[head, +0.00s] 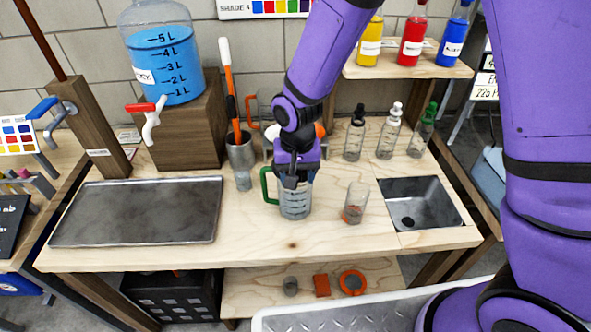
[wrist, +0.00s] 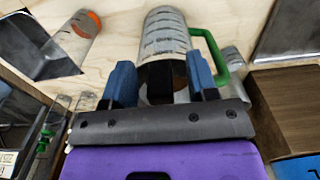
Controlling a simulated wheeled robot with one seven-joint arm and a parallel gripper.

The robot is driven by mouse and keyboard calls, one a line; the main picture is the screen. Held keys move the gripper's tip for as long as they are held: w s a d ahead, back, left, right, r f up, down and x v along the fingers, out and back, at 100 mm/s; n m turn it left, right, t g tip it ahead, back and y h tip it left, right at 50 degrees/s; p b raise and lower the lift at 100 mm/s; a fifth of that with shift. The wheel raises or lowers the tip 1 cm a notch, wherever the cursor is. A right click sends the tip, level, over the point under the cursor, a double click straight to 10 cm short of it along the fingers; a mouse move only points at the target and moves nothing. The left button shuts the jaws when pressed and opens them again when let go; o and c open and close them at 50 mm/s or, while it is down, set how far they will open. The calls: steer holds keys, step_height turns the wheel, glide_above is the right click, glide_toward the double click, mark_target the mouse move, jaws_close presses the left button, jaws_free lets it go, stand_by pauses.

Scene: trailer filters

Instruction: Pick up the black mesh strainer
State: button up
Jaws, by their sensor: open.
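My gripper (head: 291,180) is open and points down at the mouth of a clear measuring jug (head: 295,205) with a green handle (head: 268,187). In the wrist view, its two blue fingers (wrist: 160,76) stand apart on either side of the near end of the jug (wrist: 165,38). A small dark piece (wrist: 160,90) shows between the fingers. I cannot tell whether it is the black mesh strainer or part of the gripper. I see no other clear sign of the strainer; my wrist hides part of the area behind the jug.
A metal tray (head: 140,212) lies left.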

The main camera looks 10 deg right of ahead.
jaws_close()
steer(key=shift+r, duration=0.1)
step_height(320, 180, up, 15)
stand_by(1.2)
stand_by(1.2)
